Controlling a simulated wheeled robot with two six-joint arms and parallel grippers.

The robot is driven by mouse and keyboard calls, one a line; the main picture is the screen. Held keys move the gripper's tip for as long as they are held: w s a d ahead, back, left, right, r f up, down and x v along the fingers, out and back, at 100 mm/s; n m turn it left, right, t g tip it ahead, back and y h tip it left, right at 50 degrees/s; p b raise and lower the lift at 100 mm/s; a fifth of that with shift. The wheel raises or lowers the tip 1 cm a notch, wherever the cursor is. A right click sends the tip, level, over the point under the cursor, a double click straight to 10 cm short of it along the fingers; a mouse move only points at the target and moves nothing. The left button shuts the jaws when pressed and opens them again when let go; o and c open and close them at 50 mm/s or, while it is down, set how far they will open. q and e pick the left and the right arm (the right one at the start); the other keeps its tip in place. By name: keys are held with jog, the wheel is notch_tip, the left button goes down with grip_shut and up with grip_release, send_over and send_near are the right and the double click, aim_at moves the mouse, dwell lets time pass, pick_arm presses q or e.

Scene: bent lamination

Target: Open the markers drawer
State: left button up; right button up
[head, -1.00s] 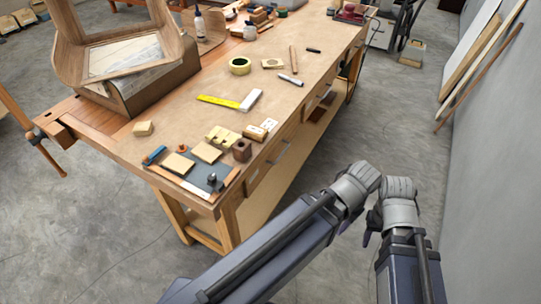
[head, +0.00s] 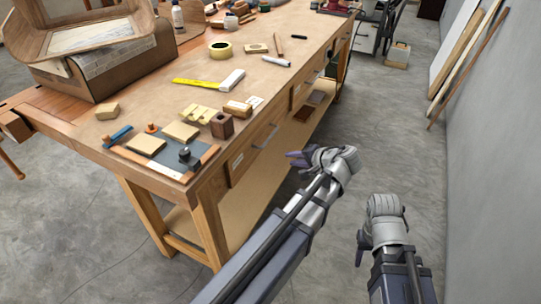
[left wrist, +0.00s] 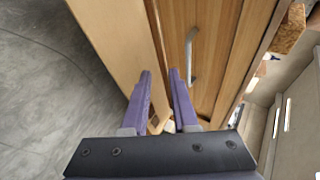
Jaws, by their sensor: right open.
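The workbench's right side has a near drawer (head: 243,165) with a small pale label and a metal bar handle (head: 265,137). It looks closed. A second drawer (head: 303,92) sits further along the same side. I cannot read which one is for markers. My left gripper (head: 297,158) is open and empty, to the right of the near drawer and apart from it. In the left wrist view, its two purple fingers (left wrist: 160,78) are spread, with a metal handle (left wrist: 191,58) on a wooden front ahead. My right gripper (head: 361,250) hangs over the floor, away from the bench.
A lower shelf (head: 255,185) runs under the drawers. Concrete floor (head: 400,150) lies free between bench and wall; boards lean there.

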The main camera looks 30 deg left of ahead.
aim_at(271, 136)
pick_arm(q)
jog(key=shift+w+a+f+m+t+y+b, duration=0.15)
jog(key=shift+w+a+f+t+y+b, duration=0.45)
jog(key=shift+w+a+b, duration=1.3)
jog(key=shift+w+a+f+m+t+y+b, duration=0.1)
jog(key=shift+w+a+f+y+b, duration=0.3)
jog(key=shift+w+a+y+b, duration=1.45)
jog(key=shift+w+a+f+m+t+h+b, duration=0.15)
jog(key=shift+w+a+f+t+b, duration=0.55)
jog(key=shift+a, duration=2.2)
pick_arm(e)
notch_tip(271, 136, down, 12)
jog(key=shift+r, duration=0.2)
pick_arm(q)
jog(key=shift+w+r+g, duration=0.2)
jog(key=shift+w+g, duration=0.2)
grip_shut()
